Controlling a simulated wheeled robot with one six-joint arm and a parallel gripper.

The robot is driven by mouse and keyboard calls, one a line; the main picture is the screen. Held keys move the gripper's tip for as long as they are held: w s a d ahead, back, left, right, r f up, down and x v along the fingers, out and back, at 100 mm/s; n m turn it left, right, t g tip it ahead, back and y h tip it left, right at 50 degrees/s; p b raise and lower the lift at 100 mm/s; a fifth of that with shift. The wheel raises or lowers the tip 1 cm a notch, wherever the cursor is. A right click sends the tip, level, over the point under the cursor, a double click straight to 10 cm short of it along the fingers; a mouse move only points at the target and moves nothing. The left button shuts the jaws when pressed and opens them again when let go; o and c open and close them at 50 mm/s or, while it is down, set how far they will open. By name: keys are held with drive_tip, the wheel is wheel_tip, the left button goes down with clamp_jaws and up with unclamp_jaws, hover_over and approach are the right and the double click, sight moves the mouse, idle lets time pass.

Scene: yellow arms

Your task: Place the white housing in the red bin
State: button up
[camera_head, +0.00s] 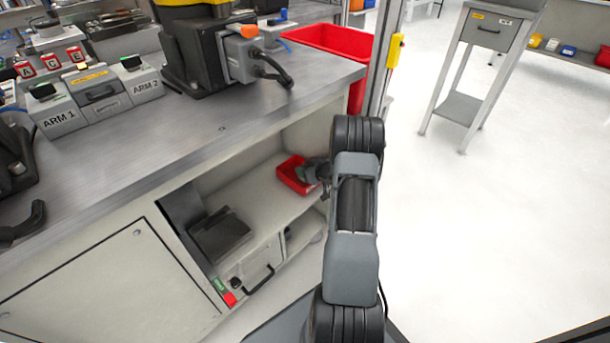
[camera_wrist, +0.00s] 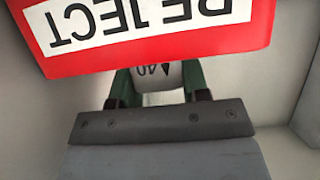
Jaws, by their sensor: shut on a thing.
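The white housing (camera_wrist: 160,76) shows in the wrist view between the two green fingers of my gripper (camera_wrist: 158,88). A dark mark and part of a number are visible on it, and its far part is hidden behind the bin's edge. My gripper is shut on it. The red bin (camera_wrist: 262,30) fills the top of the wrist view, with an upside-down white "REJECT" label, right by the fingertips. In the head view the red bin (camera_head: 289,175) sits on the shelf under the bench, and my wrist hides its right side. I cannot tell whether the housing is over the bin.
The shelf (camera_head: 240,198) lies under the grey workbench (camera_head: 215,125), whose top edge overhangs it. A dark object (camera_head: 222,236) sits on the shelf to the left of the bin. A larger red bin (camera_head: 325,38) stands behind the bench.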

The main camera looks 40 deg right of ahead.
drive_tip(key=shift+f, duration=0.9)
drive_tip(key=shift+f+b, duration=0.15)
drive_tip(key=shift+b, duration=0.15)
drive_tip(key=o, duration=0.9)
